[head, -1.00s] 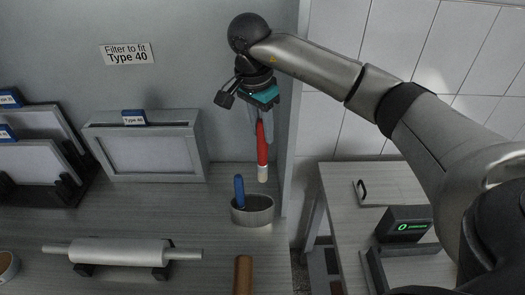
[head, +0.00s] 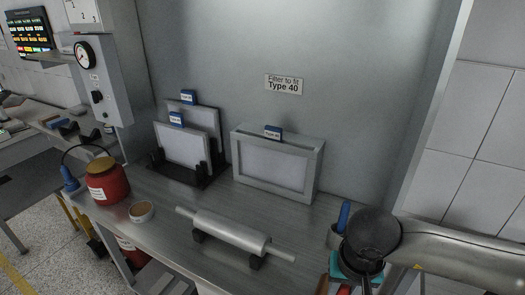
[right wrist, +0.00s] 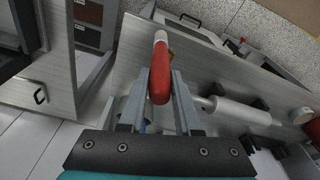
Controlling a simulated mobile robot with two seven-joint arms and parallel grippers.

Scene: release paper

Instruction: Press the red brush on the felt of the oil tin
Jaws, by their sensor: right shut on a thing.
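My right gripper (right wrist: 161,78) is shut on the red brush (right wrist: 160,88), gripping its red handle. Its pale tip (right wrist: 160,38) points away from the gripper in the right wrist view. In the head view a bit of the red brush (head: 344,289) shows at the bottom edge, below my right wrist. A small round tin with a tan top (head: 141,212), which looks like the oil tin, stands at the left of the bench; it also shows at the right of the right wrist view (right wrist: 302,115). The brush is well apart from it. My left gripper is not in view.
A metal roller on stands (head: 230,233) lies between the tin and my right wrist. A red can with a brown lid (head: 108,185) stands left of the tin. A framed filter (head: 276,166) stands behind. A blue-handled tool (head: 343,217) stands beside my wrist.

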